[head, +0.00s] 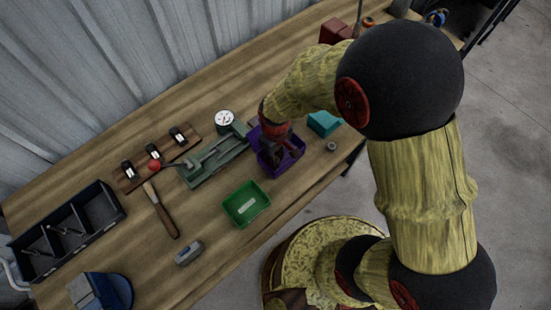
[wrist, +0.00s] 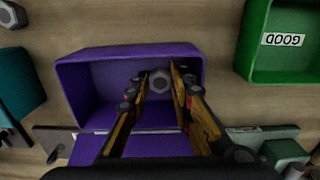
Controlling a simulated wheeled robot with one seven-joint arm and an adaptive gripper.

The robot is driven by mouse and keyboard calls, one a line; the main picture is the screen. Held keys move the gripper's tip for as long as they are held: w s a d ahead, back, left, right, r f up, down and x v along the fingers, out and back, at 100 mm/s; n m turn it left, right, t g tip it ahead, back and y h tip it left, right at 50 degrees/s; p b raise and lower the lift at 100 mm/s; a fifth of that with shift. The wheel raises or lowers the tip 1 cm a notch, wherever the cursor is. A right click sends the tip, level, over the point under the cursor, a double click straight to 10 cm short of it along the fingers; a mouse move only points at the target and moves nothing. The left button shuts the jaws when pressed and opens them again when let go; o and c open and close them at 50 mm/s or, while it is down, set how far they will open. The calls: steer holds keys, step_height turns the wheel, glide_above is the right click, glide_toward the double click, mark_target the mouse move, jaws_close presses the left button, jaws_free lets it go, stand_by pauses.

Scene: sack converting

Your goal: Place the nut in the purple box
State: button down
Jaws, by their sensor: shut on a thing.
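The purple box (head: 294,164) stands open on the bench, right of the green machine vise. In the wrist view the purple box (wrist: 85,82) lies under my fingers. My gripper (wrist: 160,84) is shut on a grey hex nut (wrist: 160,77), which shows between the fingertips over the box's floor. I cannot tell how high the nut is above that floor. In the head view my gripper (head: 272,155) points down at the box and hides part of it; the held nut is hidden there.
A second nut (head: 332,146) lies on the bench right of the box and shows in the wrist view (wrist: 12,14). A green tray (wrist: 255,55) labelled GOOD is close by. A teal block (head: 323,123), a green vise (head: 218,158) and a dial gauge (head: 224,121) stand near.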

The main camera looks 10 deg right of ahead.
steer(key=shift+f, duration=0.3)
steer(key=c, duration=1.8)
jaws_free()
steer(key=shift+c, duration=0.2)
step_height(320, 180, up, 12)
steer(key=p, duration=0.2)
steer(key=shift+r, duration=0.15)
steer(key=s+d+r+m+t, duration=0.1)
steer(key=d+r, duration=0.2)
steer(key=r, duration=0.3)
steer(key=d+r+m+t, duration=0.1)
steer(key=d+r+m, duration=0.15)
steer(key=r, duration=0.45)
steer(key=s+d+r+m+t, duration=0.3)
steer(key=s+d+r, duration=0.4)
steer(key=s+r, duration=0.3)
steer(key=shift+d+r+m+t, duration=0.3)
steer(key=shift+d+m, duration=0.05)
steer(key=shift+f, duration=0.1)
